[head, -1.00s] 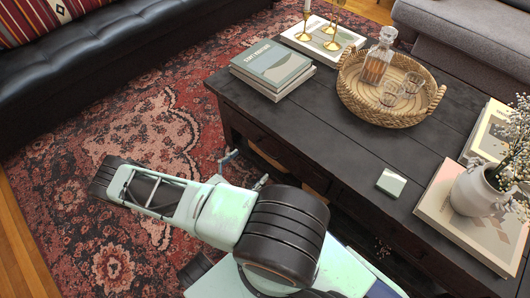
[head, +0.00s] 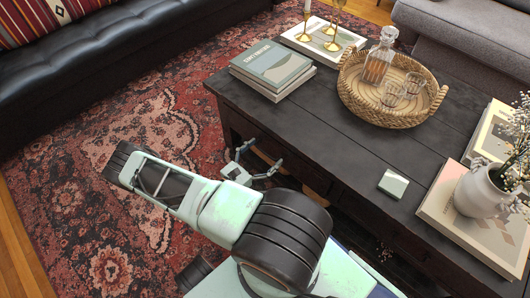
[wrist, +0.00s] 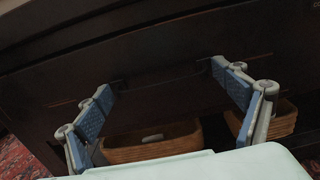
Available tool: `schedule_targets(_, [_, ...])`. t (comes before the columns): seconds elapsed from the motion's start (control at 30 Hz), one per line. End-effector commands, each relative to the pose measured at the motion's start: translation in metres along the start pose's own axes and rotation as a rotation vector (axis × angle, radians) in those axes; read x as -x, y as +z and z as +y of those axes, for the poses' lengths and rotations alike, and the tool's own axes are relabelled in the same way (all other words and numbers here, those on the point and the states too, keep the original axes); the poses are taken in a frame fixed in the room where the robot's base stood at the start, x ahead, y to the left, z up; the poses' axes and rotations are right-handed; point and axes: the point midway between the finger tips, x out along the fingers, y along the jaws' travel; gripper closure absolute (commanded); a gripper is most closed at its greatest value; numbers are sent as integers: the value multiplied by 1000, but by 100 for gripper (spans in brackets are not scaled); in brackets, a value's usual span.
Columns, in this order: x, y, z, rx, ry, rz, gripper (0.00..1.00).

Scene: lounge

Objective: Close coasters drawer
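The dark wooden coffee table (head: 330,130) has drawer fronts along the side facing me. A dark drawer front (wrist: 160,60) fills the middle of the wrist view, below the tabletop edge. I cannot tell which drawer is the coasters drawer or how far it stands out; no coasters inside a drawer are visible. My gripper (head: 264,154) is beside the table's front, left of centre in the head view. In the wrist view my gripper (wrist: 163,82) is open and empty, its blue-padded fingers wide apart, pointing at the dark front. Contact cannot be told.
Wicker baskets (wrist: 155,142) sit on the shelf under the drawers. On the tabletop are books (head: 272,66), a woven tray (head: 356,103) with a decanter and glasses, a small pale green box (head: 393,183) and a white vase (head: 478,190). Red patterned rug (head: 70,165) lies left of the table.

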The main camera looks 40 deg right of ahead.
Motion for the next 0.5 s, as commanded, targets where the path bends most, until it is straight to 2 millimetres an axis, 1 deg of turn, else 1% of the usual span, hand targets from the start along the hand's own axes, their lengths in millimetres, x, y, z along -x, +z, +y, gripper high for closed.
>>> schedule_targets(0.03, [0,0,0,0,1,0,25])
schedule_targets(0.3, [0,0,0,0,1,0,55])
schedule_targets(0.4, [-2,0,0,1,1,-1,55])
schedule_targets(0.5, [-12,0,0,1,0,-2,55])
